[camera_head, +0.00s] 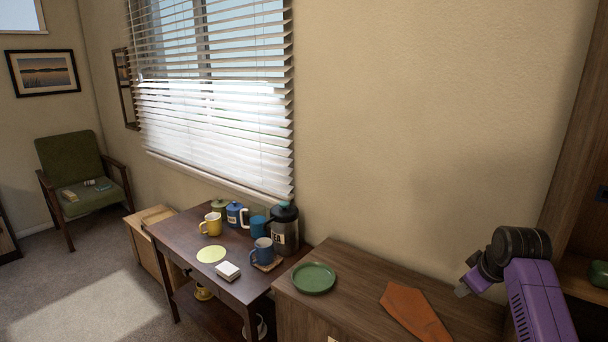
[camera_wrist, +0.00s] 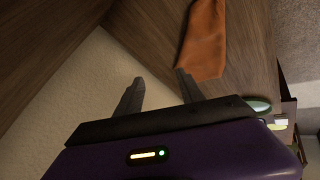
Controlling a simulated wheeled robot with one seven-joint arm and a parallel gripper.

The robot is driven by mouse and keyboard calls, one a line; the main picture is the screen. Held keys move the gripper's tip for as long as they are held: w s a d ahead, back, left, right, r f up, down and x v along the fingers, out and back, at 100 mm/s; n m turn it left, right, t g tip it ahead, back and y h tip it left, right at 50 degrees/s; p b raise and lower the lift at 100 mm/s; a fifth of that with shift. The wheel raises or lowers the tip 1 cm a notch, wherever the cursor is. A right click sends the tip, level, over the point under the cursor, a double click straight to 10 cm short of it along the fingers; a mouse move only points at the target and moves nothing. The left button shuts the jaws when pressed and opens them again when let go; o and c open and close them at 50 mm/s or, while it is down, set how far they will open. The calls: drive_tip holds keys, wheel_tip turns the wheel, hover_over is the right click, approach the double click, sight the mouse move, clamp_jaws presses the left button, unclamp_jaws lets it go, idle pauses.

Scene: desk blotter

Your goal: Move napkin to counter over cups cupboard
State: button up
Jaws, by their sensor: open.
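The orange napkin (camera_head: 412,311) lies folded to a long pointed shape on the brown wooden counter top (camera_head: 352,278), its near end cut off by the frame. It also shows in the wrist view (camera_wrist: 204,42). My gripper (camera_head: 463,289) is at the right in the head view, to the right of the napkin and apart from it. In the wrist view my gripper (camera_wrist: 160,77) has its two fingers spread, with nothing between them; the napkin lies beyond the right finger. I cannot tell which piece of furniture is the cups cupboard.
A green plate (camera_head: 314,278) sits on the counter left of the napkin. A lower dark table (camera_head: 185,236) holds several mugs, a French press (camera_head: 285,232), a yellow disc (camera_head: 211,254) and a small white block (camera_head: 227,271). A wall runs behind; a tall wooden unit (camera_head: 575,150) stands right.

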drive_tip(key=s+a+f+m+t, duration=0.3)
drive_tip(key=s+a+t, duration=0.2)
drive_tip(key=s+a, duration=0.15)
drive_tip(key=s+a+f+m+t, duration=0.2)
drive_tip(key=s+a+t, duration=0.2)
drive_tip(key=s+a, duration=0.3)
drive_tip(key=s+a+r, duration=0.1)
drive_tip(key=s+a, duration=0.2)
drive_tip(key=s, duration=1.1)
drive_tip(key=s+a+r+y, duration=0.1)
drive_tip(key=s+a, duration=0.1)
drive_tip(key=s, duration=1.2)
drive_tip(key=s+a+r, duration=0.1)
drive_tip(key=s+a, duration=0.2)
drive_tip(key=s, duration=1.1)
drive_tip(key=shift+a+r+g+y, duration=0.3)
drive_tip(key=shift+a+g, duration=0.05)
drive_tip(key=shift+g, duration=0.05)
drive_tip(key=shift+c, duration=0.3)
